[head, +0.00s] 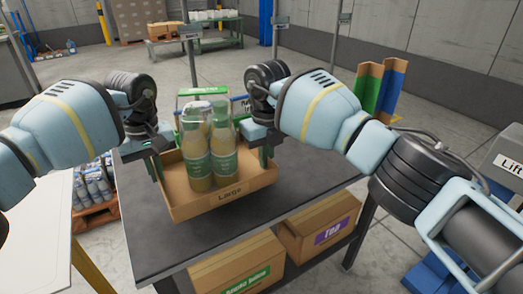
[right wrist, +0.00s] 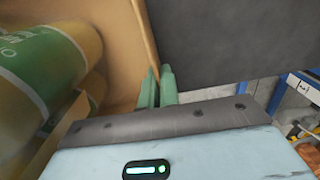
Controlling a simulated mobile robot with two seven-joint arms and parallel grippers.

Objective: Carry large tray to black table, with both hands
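The large tray (head: 226,197) is an open cardboard tray marked "Large", with several green-labelled bottles (head: 222,160) upright in it. In the head view it is over the black table (head: 290,205); I cannot tell whether it rests on the top or hangs just above. My left gripper (head: 155,168) is at the tray's left wall. My right gripper (head: 264,155) is at its right wall. In the right wrist view the green fingers (right wrist: 157,88) are close together at the edge of the tray wall (right wrist: 122,50), seemingly pinching it. The left fingertips are partly hidden.
Cardboard boxes, one with a green label (head: 240,272) and one marked "Tea" (head: 320,228), sit on the table's lower shelf. A pale surface (head: 35,235) is at the left. Packs of bottles (head: 95,188) stand on a pallet behind it. The table's right part is clear.

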